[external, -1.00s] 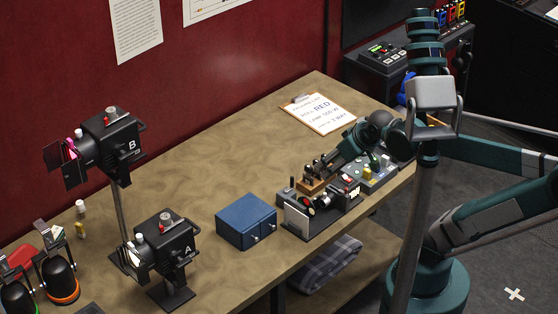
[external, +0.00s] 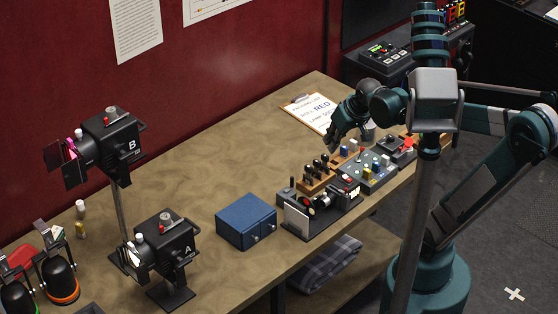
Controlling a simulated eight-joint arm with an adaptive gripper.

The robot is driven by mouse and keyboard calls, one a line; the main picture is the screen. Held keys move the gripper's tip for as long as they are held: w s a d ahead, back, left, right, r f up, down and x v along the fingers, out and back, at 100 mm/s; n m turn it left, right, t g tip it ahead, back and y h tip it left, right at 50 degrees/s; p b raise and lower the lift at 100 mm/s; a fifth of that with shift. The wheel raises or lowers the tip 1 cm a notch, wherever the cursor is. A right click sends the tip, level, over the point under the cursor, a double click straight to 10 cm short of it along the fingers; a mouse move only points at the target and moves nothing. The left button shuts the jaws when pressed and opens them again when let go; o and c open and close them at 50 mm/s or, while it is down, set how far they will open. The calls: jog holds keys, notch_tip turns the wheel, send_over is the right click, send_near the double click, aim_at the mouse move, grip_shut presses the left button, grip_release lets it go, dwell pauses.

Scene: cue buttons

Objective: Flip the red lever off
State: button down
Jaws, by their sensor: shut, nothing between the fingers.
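A grey control panel (external: 384,178) with small coloured controls sits near the table's right edge. A small upright red-tipped piece (external: 362,151) stands at its back left and looks like the red lever; its exact tilt is too small to tell. My gripper (external: 332,140) is shut and empty. It points down above the table, behind and left of the panel, near the back of a wooden block with dark pegs (external: 318,178). It appears apart from the red piece.
A red button (external: 408,143) sits on a dark box at the panel's right. A dark device with a red top (external: 347,181) stands in front. A blue box (external: 246,221) and lamp A (external: 165,247) stand further left. A clipboard (external: 308,111) lies behind my gripper. The table's middle is clear.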

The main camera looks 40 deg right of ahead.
jog(key=w+d+f+m+g+p, duration=0.15)
jog(key=w+d, duration=0.25)
jog(key=d, duration=0.5)
jog(key=w+d+f+m+g+p, duration=0.1)
jog(key=w+d+m+p, duration=0.15)
jog(key=w+d, duration=0.45)
jog(key=d+f+m+y+p, duration=0.1)
jog(key=d+f, duration=0.3)
jog(key=d, duration=0.5)
jog(key=s+d+f+m+y+p, duration=0.1)
jog(key=d+f, duration=0.3)
jog(key=d, duration=0.6)
jog(key=shift+s+m+p, duration=0.25)
jog(key=shift+m+p, duration=0.05)
jog(key=shift+m, duration=0.3)
jog(key=shift+f, duration=0.2)
jog(key=shift+g, duration=0.25)
jog(key=shift+x, duration=4.8)
jog(key=shift+s+a+r+p, duration=0.2)
jog(key=shift+s+a+r, duration=0.05)
jog(key=shift+s+a, duration=0.45)
jog(key=shift+s+a+r+p, duration=0.2)
jog(key=shift+s+a, duration=0.45)
